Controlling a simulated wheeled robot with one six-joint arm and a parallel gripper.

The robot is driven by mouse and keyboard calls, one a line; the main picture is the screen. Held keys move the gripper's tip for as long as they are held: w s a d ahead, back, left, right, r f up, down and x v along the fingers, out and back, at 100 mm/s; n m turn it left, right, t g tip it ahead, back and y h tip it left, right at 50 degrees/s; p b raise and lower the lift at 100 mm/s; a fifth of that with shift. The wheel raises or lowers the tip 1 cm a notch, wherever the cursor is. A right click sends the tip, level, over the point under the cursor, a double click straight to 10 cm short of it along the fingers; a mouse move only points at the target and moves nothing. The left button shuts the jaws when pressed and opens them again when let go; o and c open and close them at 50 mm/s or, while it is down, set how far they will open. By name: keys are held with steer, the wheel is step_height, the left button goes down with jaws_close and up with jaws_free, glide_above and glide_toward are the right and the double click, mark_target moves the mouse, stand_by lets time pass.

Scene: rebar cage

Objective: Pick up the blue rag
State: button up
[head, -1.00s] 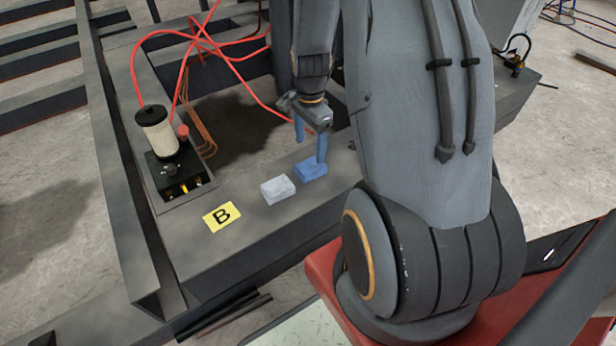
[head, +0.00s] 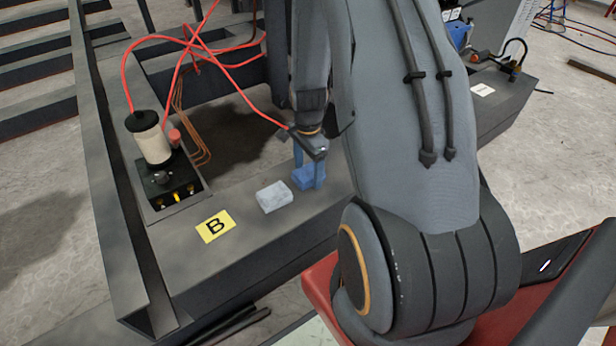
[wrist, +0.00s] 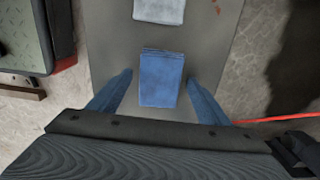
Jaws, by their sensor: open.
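The blue rag (head: 305,178) is a folded block lying on the grey steel beam, beside a pale grey rag. In the wrist view the blue rag (wrist: 162,79) lies between the two blue fingers, with a gap on each side. My gripper (head: 309,172) points down over it in the head view, its fingers on either side of the rag. In the wrist view my gripper (wrist: 160,95) is open and empty. Part of the rag is hidden behind a finger in the head view.
The pale grey rag (head: 274,197) lies close to the left of the blue one, and a yellow B label (head: 215,226) is farther left. A black box with a white cylinder (head: 152,138) stands on the beam, with red hoses (head: 205,45) running from it.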

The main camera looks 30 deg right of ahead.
mark_target(308, 172)
steer(key=c, duration=1.1)
steer(key=shift+r, duration=0.15)
step_height(308, 172, up, 10)
steer(key=p, duration=0.3)
steer(key=shift+p, duration=0.3)
